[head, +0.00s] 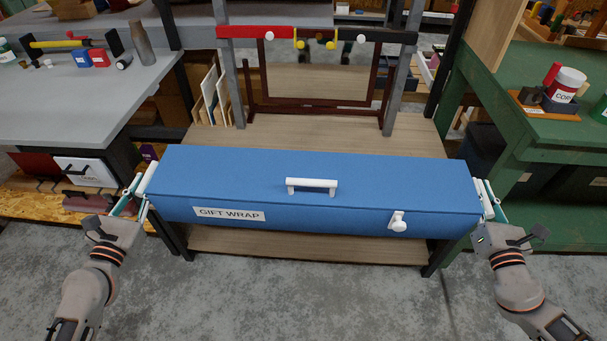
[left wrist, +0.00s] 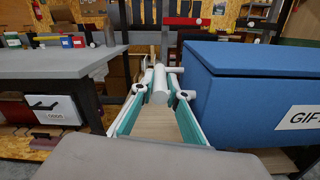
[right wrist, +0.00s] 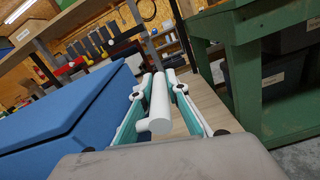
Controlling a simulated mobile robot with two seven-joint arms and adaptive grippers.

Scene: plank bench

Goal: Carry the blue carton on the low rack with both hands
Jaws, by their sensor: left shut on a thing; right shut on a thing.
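The blue carton (head: 330,180) is long, with a white top handle, a white latch and a "GIFT WRAP" label. In the head view it spans the middle, over the front of the low wooden rack (head: 300,243); I cannot tell whether it touches the rack. My left gripper (head: 139,190) is shut on the white bar handle at the carton's left end, seen between the fingers in the left wrist view (left wrist: 160,85). My right gripper (head: 488,200) is shut on the white bar handle at its right end, also seen in the right wrist view (right wrist: 161,105). The carton looks about level.
A grey bench (head: 75,90) with tools and small boxes stands at left. A green bench (head: 535,120) with jars stands at right. Behind the carton, a dark red frame (head: 318,75) and grey uprights stand on the rack's bare wooden top (head: 300,130).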

